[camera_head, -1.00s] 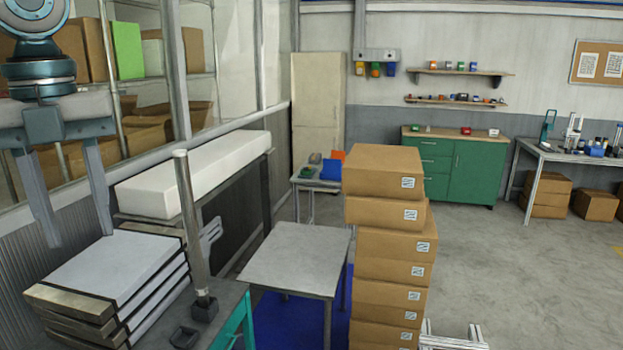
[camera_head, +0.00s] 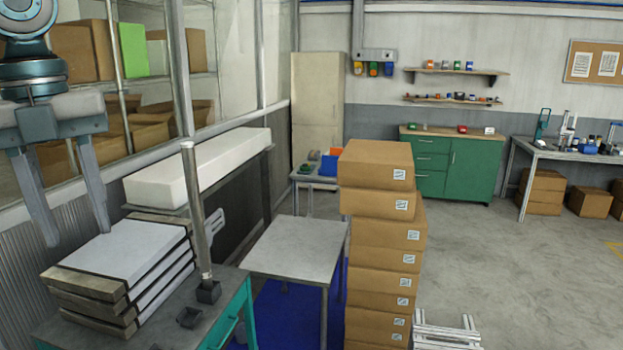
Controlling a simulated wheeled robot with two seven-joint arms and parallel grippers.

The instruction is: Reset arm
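My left gripper (camera_head: 77,236) hangs at the upper left with its fingers pointing down. It is open, with nothing visible between its fingers. In the picture its fingertips are over the back left part of a stack of flat white slabs with grey ends (camera_head: 125,250); whether they touch it cannot be told. My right gripper is not in view.
A metal post (camera_head: 197,210) stands on a teal-legged table (camera_head: 235,290) beside the stack. A bare grey table (camera_head: 295,248) stands in the middle, next to a tall column of cardboard boxes (camera_head: 380,235). Shelving is behind the gripper. Open floor lies at the right.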

